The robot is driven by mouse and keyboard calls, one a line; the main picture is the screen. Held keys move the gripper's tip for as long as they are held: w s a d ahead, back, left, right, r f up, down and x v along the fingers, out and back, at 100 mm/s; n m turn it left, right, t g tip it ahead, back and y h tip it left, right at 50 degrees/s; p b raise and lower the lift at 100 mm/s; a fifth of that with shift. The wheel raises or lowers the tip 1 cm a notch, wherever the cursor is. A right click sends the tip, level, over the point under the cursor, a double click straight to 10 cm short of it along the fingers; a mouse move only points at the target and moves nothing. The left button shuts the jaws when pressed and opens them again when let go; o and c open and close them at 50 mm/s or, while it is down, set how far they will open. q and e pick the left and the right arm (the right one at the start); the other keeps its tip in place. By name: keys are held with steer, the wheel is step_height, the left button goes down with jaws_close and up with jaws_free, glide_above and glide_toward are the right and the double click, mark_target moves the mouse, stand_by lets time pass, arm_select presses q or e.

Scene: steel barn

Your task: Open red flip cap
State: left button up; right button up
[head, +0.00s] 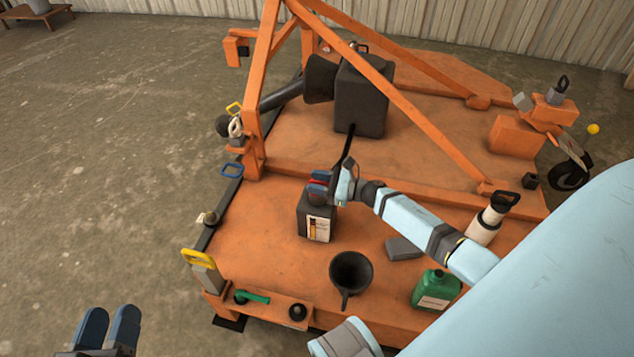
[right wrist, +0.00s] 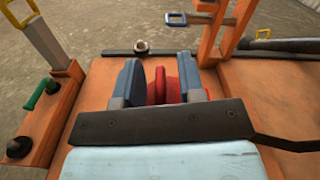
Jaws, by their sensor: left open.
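A dark square-shouldered jug (head: 318,222) with a pale label stands upright on the orange deck. Its red flip cap (head: 318,181) is partly hidden by my right gripper (head: 320,187), which is over the jug's top. In the right wrist view, the red cap (right wrist: 166,84) shows between the blue fingers of my right gripper (right wrist: 160,82). The fingers are apart with the cap between them; I cannot tell whether both press on it. My left gripper (head: 108,328) is open and empty at the lower left, off the deck and well away from the jug.
A black funnel (head: 351,272), a green bottle (head: 437,290), a grey block (head: 403,248) and a white canister (head: 487,218) stand near the jug on the deck (head: 280,262). Orange frame bars (head: 400,107) rise behind it. A yellow-handled lever (head: 204,270) stands at the front left corner.

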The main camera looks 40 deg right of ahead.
steer(key=shift+c, duration=0.5)
jaws_close()
